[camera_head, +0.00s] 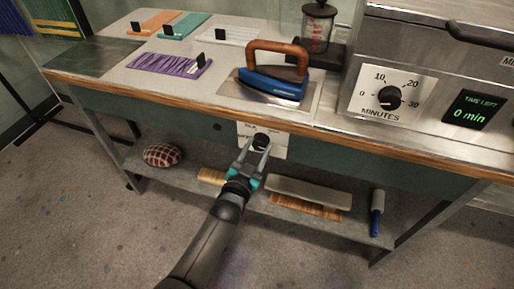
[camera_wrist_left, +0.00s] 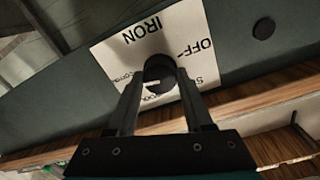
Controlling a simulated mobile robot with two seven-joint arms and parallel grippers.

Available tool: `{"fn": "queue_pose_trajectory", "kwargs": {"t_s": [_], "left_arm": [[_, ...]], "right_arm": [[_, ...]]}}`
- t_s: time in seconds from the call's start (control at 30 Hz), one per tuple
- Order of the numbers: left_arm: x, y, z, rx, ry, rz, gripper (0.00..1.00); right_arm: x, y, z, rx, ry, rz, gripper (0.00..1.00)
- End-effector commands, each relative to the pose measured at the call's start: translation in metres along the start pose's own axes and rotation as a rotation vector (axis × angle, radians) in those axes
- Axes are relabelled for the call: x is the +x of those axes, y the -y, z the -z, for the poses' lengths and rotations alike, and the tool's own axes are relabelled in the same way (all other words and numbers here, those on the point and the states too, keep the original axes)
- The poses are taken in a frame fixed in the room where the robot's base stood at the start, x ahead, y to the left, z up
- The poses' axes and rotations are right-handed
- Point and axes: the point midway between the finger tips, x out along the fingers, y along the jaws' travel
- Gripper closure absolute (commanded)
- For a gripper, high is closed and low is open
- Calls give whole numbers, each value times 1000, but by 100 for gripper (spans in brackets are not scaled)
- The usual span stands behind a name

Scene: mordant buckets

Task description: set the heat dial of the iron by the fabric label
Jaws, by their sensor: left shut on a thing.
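The iron (camera_head: 274,82), blue with a brown wooden handle, rests on a metal plate on the worktable. Its heat dial (camera_head: 261,140) is a black knob on a white label plate (camera_head: 279,150) on the table's front panel. My left gripper (camera_head: 259,148) is shut on the dial. In the left wrist view the dial (camera_wrist_left: 159,72) sits between the two fingertips, and the plate (camera_wrist_left: 190,22) reads "IRON" and "OFF"; other words are partly hidden by the fingers. A purple fabric (camera_head: 168,63) lies on the table with a small tag. My right gripper is out of view.
Orange (camera_head: 157,22), teal (camera_head: 184,27) and white (camera_head: 232,35) fabrics lie at the back of the table. A machine with a minutes dial (camera_head: 389,97) stands at the right. The lower shelf holds a checked cushion (camera_head: 163,155), brushes and a blue-handled tool (camera_head: 377,213).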

Motion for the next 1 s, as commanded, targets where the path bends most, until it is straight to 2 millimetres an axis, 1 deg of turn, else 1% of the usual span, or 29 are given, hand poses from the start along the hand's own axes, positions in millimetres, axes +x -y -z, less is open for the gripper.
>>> {"fn": "queue_pose_trajectory", "kwargs": {"t_s": [0.1, 0.3, 0.77, 0.8, 1.0], "left_arm": [[0, 0, 0, 51, 2, 0, 100], [0, 0, 0, 99, 3, 0, 100], [0, 0, 0, 116, 3, 0, 100], [0, 0, 0, 115, 3, 0, 48], [0, 0, 0, 114, 3, 0, 25]], "right_arm": [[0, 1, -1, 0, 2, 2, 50], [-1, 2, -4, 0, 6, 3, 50], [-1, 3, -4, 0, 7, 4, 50], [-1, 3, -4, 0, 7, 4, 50], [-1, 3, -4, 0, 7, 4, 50]]}}
